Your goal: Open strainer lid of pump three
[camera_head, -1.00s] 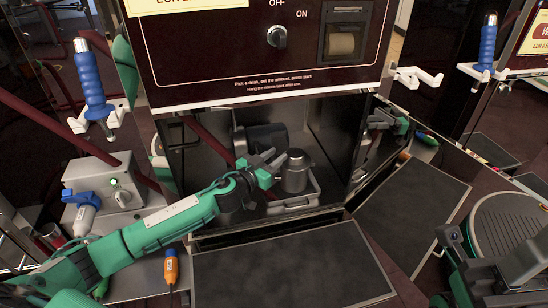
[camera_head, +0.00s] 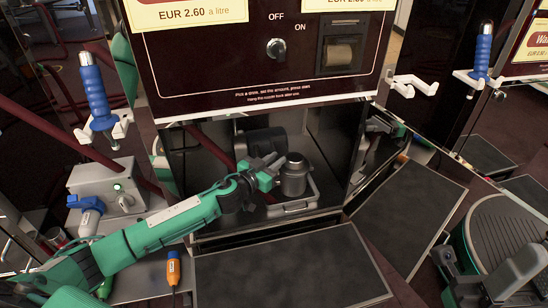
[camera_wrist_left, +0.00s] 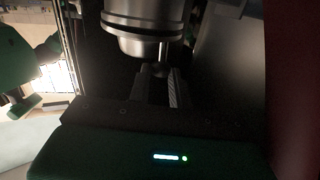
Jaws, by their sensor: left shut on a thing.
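The strainer pot (camera_head: 293,181), a grey metal cylinder with a round lid (camera_head: 295,160), stands in a pale tray inside the open cabinet. My left gripper (camera_head: 275,161) reaches in from the left, its fingers at the lid's left side. In the left wrist view the ribbed metal rim of the strainer (camera_wrist_left: 143,22) hangs above my left fingers (camera_wrist_left: 160,88). The fingers are shut on a small dark part below that rim, mostly hidden in shadow. The lid looks seated on the pot. Grey parts at the lower right may be my right gripper, but its jaws cannot be made out.
The dark pump motor (camera_head: 262,143) sits behind my gripper, with a red pipe beside it. The cabinet's walls and the dispenser panel (camera_head: 270,60) bound the opening. A grey switch box (camera_head: 105,185) and an orange tool (camera_head: 174,268) are at left.

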